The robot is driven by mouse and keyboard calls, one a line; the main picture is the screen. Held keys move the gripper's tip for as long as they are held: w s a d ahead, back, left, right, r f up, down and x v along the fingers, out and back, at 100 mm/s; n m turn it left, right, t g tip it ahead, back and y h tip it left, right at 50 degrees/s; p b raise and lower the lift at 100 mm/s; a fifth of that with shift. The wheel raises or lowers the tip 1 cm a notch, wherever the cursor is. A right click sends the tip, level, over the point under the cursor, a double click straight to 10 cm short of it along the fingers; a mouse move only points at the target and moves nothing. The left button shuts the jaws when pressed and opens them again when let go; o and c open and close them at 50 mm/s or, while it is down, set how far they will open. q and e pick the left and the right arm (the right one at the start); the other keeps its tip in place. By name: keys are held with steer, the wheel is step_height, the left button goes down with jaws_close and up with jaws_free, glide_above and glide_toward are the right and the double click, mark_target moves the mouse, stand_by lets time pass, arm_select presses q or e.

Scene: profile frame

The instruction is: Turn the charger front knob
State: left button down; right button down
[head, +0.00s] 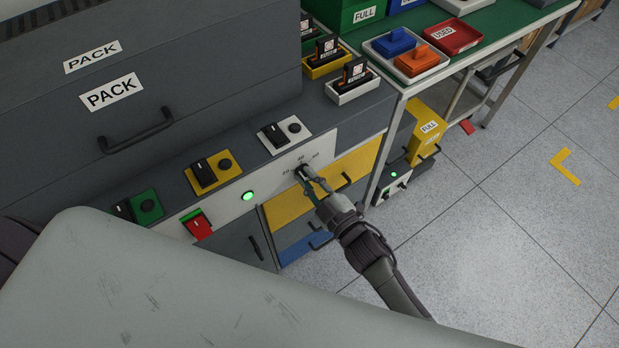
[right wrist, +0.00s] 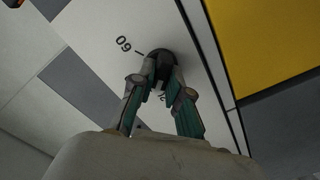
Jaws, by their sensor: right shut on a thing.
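The charger front knob (right wrist: 160,62) is a small black round knob on the charger's white front panel (head: 239,195). Printed scale numbers stand around it, and a 60 with a tick mark shows beside it in the right wrist view. My right gripper (head: 303,177) reaches the knob from the front. In the right wrist view its two green-padded fingers (right wrist: 162,88) are closed on the knob, one on each side. The fingers hide part of the knob, and I cannot tell which number it points to. My left gripper is not in view.
Yellow (head: 204,175), white (head: 284,134) and green (head: 146,206) sockets line the ledge.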

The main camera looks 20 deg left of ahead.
steer(key=shift+f+n, duration=0.15)
steer(key=shift+n, duration=1.55)
steer(key=c, duration=1.1)
jaws_free()
steer(key=shift+c, duration=0.2)
steer(key=shift+s, duration=0.1)
steer(key=v, duration=1.2)
